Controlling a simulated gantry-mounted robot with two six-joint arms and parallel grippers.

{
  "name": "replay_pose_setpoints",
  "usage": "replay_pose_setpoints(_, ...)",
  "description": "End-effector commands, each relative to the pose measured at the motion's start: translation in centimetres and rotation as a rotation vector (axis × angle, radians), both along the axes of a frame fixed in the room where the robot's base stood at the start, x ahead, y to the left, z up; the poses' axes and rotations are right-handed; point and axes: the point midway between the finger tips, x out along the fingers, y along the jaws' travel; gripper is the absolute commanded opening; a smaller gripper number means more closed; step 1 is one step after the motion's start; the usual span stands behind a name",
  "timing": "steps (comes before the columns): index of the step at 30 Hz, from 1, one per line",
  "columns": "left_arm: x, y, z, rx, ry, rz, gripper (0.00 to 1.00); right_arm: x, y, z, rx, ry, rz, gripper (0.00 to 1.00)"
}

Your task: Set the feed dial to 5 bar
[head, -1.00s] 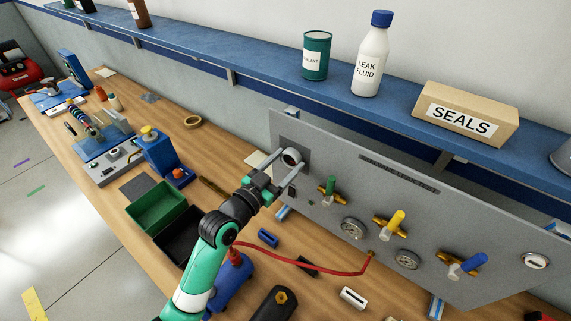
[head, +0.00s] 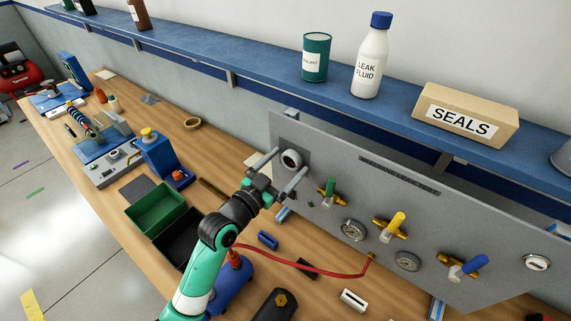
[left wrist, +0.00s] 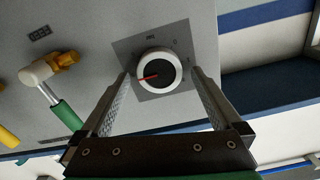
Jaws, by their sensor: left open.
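The feed dial (head: 291,159) is a round knob with a white rim and dark face at the upper left of the grey panel (head: 330,160). In the left wrist view the dial (left wrist: 160,70) sits on a darker square plate, and its red pointer points left and slightly down. The scale marks are too small to read. My left gripper (head: 291,160) is open, with one finger on each side of the dial and a visible gap at both sides. It holds nothing. My right gripper is not in view.
A green-handled valve (head: 329,190), a yellow-handled valve (head: 393,224) and a blue-handled valve (head: 468,266) stick out of the panel. A gauge (head: 353,230) sits below. A red hose (head: 310,267) runs to the panel. A blue shelf (head: 280,72) hangs above.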

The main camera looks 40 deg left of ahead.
Motion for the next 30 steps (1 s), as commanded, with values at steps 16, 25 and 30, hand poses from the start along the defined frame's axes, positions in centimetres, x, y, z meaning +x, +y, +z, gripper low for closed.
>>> replay_pose_setpoints(16,-8.8,-1.2,-0.1,0.000,0.002,0.001,0.99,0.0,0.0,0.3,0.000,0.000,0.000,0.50)
replay_pose_setpoints(25,-11.6,-1.6,0.0,0.001,0.000,0.000,0.99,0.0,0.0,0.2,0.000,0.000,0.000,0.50)
replay_pose_setpoints(30,-11.5,-1.6,0.0,0.001,0.000,0.000,0.99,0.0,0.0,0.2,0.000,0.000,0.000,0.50)
